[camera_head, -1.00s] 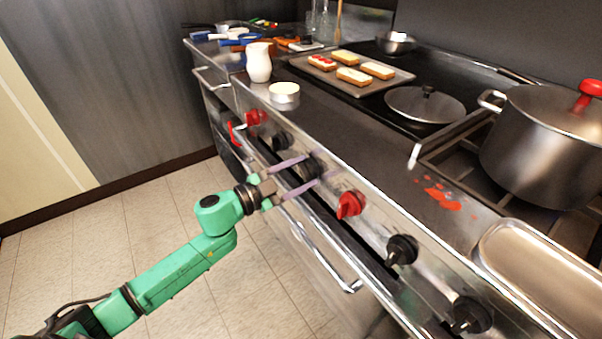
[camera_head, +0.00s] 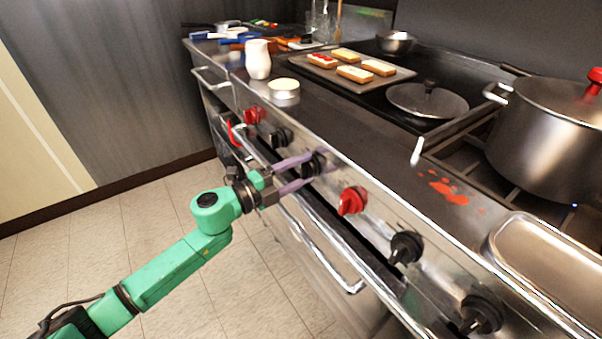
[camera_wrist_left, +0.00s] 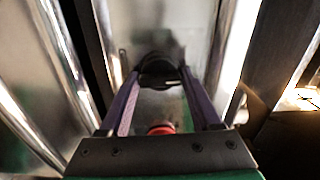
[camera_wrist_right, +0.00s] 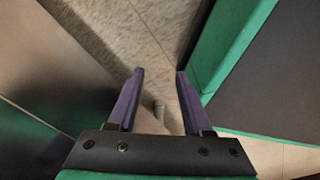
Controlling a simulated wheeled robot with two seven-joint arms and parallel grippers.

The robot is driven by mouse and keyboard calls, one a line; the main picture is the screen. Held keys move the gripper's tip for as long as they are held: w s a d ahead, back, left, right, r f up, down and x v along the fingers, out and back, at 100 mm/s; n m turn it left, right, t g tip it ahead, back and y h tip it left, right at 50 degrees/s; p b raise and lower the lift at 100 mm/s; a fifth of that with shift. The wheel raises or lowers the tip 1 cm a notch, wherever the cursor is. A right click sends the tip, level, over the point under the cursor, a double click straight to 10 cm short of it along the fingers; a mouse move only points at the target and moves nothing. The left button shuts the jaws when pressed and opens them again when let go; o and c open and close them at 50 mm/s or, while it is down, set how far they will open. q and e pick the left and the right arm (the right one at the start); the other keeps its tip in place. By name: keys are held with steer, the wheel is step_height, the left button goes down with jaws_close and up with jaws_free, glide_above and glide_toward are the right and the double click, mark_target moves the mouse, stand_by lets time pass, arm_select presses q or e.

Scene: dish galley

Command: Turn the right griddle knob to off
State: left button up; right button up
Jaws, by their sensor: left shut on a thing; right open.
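The black knob (camera_head: 314,163) is on the stove's front panel, below the griddle, between another black knob and a red one. My left gripper (camera_head: 308,170) is shut on this knob, with one purple finger on each side. In the left wrist view the black knob (camera_wrist_left: 160,72) sits between the fingertips, its lower face partly dark and hard to read. My right gripper (camera_wrist_right: 160,72) is open and empty over the floor in the right wrist view.
A red knob (camera_head: 352,200) sits right of the held knob, and a black knob (camera_head: 281,138) left of it. A long rail (camera_head: 300,212) runs below. A tray of toasts (camera_head: 390,78), a lid (camera_head: 428,100) and a large pot (camera_head: 555,125) stand on top.

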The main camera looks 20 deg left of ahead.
arm_select(q)
steer(key=shift+f+m, duration=0.1)
steer(key=shift+m, duration=0.3)
arm_select(e)
steer(key=shift+w+a, duration=0.1)
steer(key=shift+w, duration=0.4)
arm_select(q)
steer(key=o, duration=1.3)
steer(key=shift+o, duration=0.2)
steer(key=shift+s, duration=0.1)
steer(key=shift+s+a, duration=0.25)
steer(key=shift+a, duration=0.05)
steer(key=v, duration=1.3)
steer(key=shift+s+b, duration=0.3)
steer(key=shift+b, duration=0.1)
arm_select(e)
steer(key=shift+w+r, duration=0.1)
steer(key=shift+w, duration=0.2)
